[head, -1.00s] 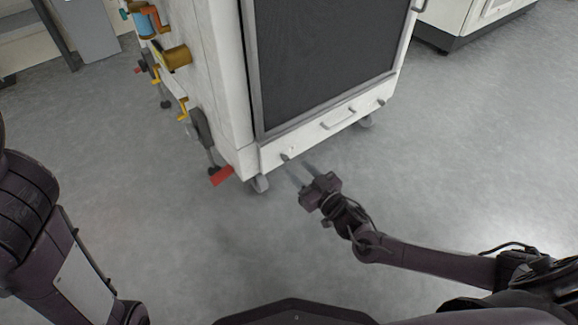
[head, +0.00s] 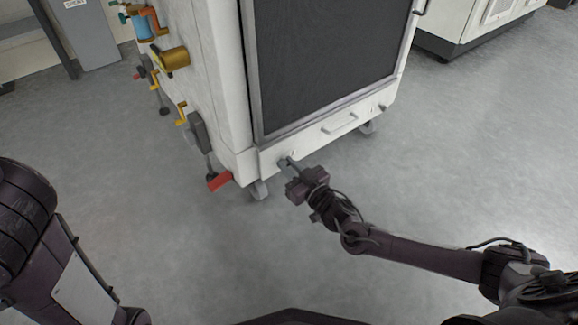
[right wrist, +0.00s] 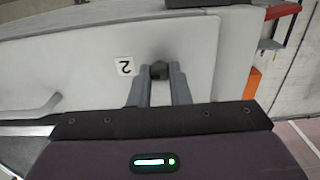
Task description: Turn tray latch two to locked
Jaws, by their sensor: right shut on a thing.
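Tray latch two is a small dark grey knob on the white lower tray front (head: 310,145) of the washer. In the right wrist view the latch (right wrist: 159,70) sits between my fingertips, beside a white label with the number 2 (right wrist: 123,66). My right gripper (head: 287,162) is shut on the latch at the left end of the tray front; its fingers also show in the right wrist view (right wrist: 159,82). The fingers partly hide the latch, and I cannot tell its turn angle. My left gripper is out of view; only my left arm shows at the left.
The tray handle (head: 339,122) is mid-front, and another latch (head: 382,107) is at the right end. A red pedal (head: 220,180) and a yellow valve handle (head: 181,113) stick out at the washer's left side. A caster (head: 259,189) stands below. The floor in front is clear.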

